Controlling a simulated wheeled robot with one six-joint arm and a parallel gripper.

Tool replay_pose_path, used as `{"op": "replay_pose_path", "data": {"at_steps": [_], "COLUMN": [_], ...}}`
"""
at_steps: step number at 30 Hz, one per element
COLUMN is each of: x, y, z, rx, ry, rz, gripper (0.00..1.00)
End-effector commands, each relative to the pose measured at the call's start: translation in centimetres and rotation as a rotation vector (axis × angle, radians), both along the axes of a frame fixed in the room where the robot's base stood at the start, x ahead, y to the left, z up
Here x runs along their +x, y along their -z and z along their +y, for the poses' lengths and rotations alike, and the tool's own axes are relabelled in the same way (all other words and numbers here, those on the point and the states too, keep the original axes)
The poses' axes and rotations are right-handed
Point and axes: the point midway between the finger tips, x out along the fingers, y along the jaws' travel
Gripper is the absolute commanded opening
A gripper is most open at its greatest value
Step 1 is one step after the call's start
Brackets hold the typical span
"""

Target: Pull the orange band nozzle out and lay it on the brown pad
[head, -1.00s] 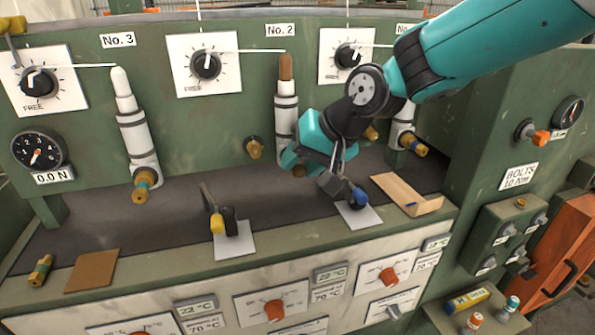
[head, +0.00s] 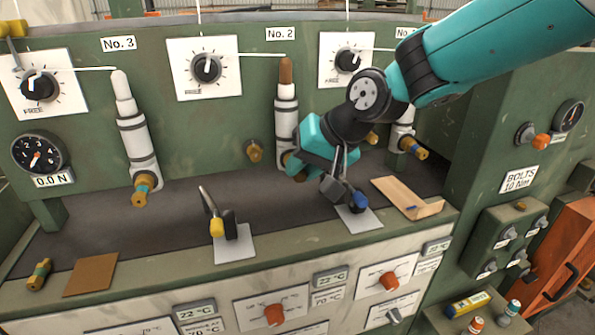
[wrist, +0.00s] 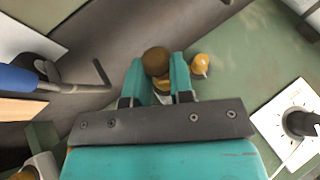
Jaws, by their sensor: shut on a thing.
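My gripper (head: 298,168) is at the lower end of the white No. 2 cylinder (head: 286,118). In the wrist view its two teal fingers (wrist: 157,80) are shut on a nozzle with a round brown end (wrist: 157,60). The fingers cover most of the nozzle, and I cannot make out its band. I cannot tell whether the nozzle is still seated in the cylinder. The brown pad (head: 91,275) lies bare at the front left of the bench.
A teal-banded nozzle (head: 40,275) lies left of the pad. Another hangs from the No. 3 cylinder (head: 144,188). A yellow-tipped tool (head: 216,226) and a blue-handled tool (head: 360,201) stand on white plates in front. A wooden tray (head: 408,198) is at right.

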Motion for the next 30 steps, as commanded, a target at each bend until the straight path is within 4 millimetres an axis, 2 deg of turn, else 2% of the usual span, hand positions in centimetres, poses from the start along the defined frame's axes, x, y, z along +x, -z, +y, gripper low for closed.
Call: {"op": "replay_pose_path", "data": {"at_steps": [22,30], "x": [-3.8,-4.5], "y": [0.1,0.0], "z": [-1.1,-1.3], "rx": [0.001,0.000], "ry": [0.000,0.000], "rz": [-0.001,0.000], "gripper": [0.00,0.00]}}
